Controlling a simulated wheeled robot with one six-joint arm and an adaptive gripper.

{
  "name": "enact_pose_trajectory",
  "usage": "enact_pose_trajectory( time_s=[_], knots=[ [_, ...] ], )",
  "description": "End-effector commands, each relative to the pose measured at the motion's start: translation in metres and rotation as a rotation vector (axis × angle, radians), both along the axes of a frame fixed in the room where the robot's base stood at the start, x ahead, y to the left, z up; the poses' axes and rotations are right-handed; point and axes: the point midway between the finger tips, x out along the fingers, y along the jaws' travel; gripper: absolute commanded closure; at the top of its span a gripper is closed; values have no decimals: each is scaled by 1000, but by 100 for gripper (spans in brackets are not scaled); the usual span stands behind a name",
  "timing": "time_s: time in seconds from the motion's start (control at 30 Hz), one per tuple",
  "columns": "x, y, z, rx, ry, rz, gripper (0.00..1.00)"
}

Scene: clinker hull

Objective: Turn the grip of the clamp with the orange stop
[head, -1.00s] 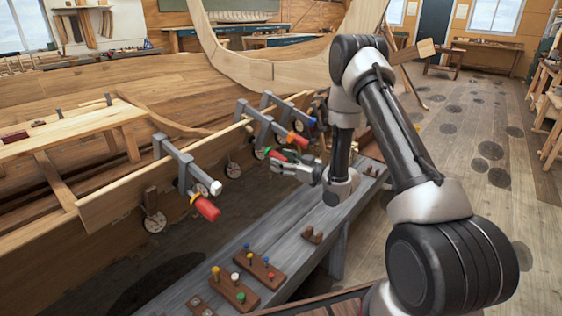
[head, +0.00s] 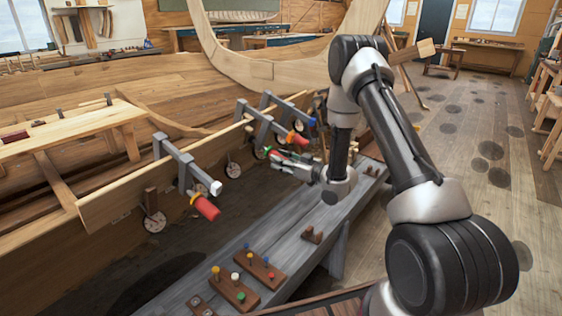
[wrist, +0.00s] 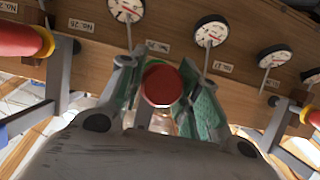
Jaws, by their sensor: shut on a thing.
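My gripper (head: 281,160) is shut on a red grip (wrist: 161,86). In the wrist view, the round end of this red grip sits between my two green-padded fingers. A small green part shows just behind it, and a green collar (head: 268,152) shows at its hull end in the head view.
The clamp at left has a white bar tip (head: 215,187), a yellow collar and a red grip (head: 207,208). Several dials (wrist: 210,31) line the hull plank. A grey bench (head: 215,278) with peg blocks runs below my arm.

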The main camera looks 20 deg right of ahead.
Motion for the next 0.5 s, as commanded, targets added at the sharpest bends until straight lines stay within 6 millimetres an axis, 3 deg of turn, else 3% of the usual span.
enact_pose_trajectory(
  time_s=[0.5],
  knots=[
    [1,-2,0,271,243,136,91]
  ],
)
